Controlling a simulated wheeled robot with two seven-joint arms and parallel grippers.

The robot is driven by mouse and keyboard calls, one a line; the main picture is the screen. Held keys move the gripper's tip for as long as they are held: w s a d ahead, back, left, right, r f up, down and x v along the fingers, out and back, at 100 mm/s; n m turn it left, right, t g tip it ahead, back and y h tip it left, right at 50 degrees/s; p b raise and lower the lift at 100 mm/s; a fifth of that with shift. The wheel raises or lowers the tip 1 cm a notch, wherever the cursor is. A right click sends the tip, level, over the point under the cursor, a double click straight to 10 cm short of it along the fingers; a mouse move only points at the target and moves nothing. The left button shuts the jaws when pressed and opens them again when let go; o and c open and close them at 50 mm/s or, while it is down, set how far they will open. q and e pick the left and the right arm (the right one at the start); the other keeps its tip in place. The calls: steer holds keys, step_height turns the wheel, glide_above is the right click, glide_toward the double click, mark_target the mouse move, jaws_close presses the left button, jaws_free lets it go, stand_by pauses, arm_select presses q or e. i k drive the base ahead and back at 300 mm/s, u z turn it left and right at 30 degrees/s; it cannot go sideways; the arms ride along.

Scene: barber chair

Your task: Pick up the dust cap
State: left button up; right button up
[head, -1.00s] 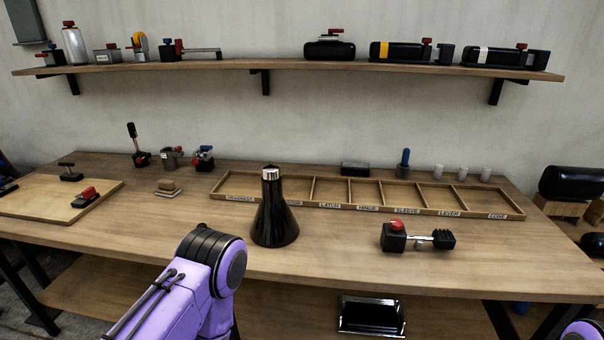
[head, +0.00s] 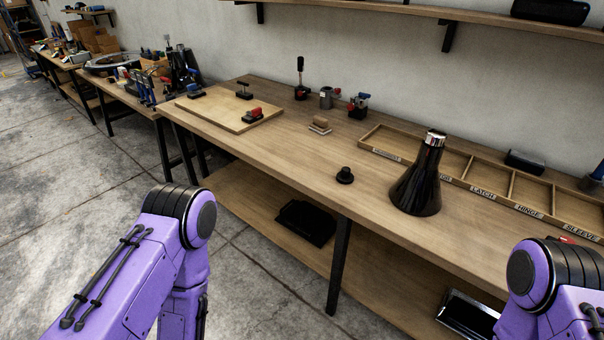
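A small round black piece with a knob on top, which looks like the dust cap (head: 345,176), stands on the wooden workbench (head: 300,165) near its front edge. It is left of a glossy black cone with a silver top (head: 419,178) and apart from it. Nothing touches the cap. My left arm shows at lower left, in front of the bench, and my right arm at lower right. Both grippers are out of view, so whether they are open or shut is hidden.
A labelled wooden tray (head: 376,151) lies behind the cone. A wooden board (head: 216,118) with small tools lies at the left end. A small stacked block (head: 320,126) sits behind the cap. The bench around the cap is clear. A lower shelf (head: 257,213) holds dark trays.

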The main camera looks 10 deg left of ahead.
mark_target(345, 176)
steer(key=u, duration=2.05)
steer(key=i, duration=1.65)
steer(key=z, duration=3.6)
